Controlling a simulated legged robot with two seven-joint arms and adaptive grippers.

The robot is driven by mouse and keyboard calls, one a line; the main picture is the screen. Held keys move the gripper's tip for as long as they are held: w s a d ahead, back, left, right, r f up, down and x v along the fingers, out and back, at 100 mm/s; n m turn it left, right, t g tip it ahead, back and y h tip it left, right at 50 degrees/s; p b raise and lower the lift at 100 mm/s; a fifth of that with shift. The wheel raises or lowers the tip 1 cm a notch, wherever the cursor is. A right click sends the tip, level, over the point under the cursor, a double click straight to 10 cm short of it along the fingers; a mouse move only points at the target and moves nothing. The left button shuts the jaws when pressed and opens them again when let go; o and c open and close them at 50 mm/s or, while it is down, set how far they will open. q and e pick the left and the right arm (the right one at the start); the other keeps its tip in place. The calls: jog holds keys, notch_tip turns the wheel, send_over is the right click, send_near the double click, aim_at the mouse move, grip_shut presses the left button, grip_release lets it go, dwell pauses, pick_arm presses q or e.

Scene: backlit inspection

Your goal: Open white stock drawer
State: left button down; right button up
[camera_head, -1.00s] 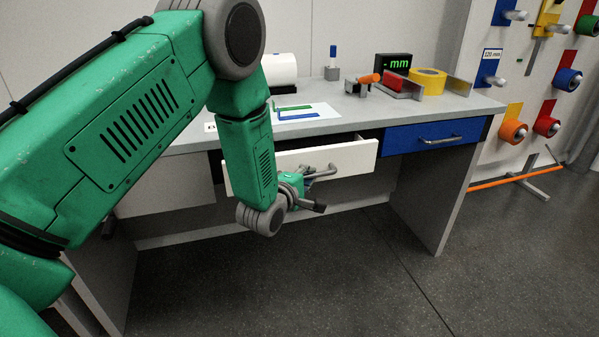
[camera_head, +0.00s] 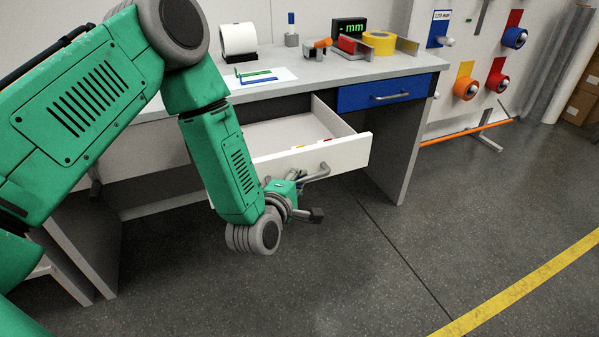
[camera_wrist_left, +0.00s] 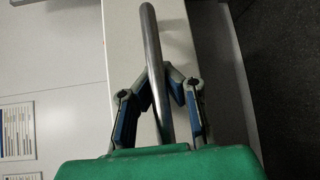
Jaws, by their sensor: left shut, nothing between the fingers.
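The white stock drawer (camera_head: 345,154) stands pulled out from under the bench top, and its open inside shows, with small red and yellow bits near the front. Its bar handle (camera_head: 319,174) is on the front face. My left gripper (camera_head: 300,183) is at this handle, partly hidden by its own wrist. In the left wrist view the handle (camera_wrist_left: 151,35) runs between the camera and the white drawer front (camera_wrist_left: 122,40). The fingers (camera_wrist_left: 166,75) stand on both sides of the bar, and their tips come together behind it, gripping nothing. My right gripper is out of view.
A closed blue drawer (camera_head: 375,97) is to the right. The grey bench top (camera_head: 310,75) bears a white roll (camera_head: 238,39), yellow tape (camera_head: 380,42) and a printed sheet. A bench leg panel (camera_head: 395,150) stands right of the drawer. The floor in front is clear.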

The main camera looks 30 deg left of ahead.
pick_arm(q)
jog(key=shift+s+d, duration=0.3)
jog(key=shift+d, duration=0.15)
jog(key=c, duration=1.6)
grip_release()
jog(key=shift+s+a+r, duration=0.15)
jog(key=shift+s+a, duration=0.05)
jog(key=shift+o, duration=0.2)
jog(key=shift+w+d, duration=0.1)
jog(key=s+r, duration=0.1)
jog(key=s, duration=1.1)
jog(key=shift+d+r, duration=0.15)
jog(key=shift+d, duration=0.2)
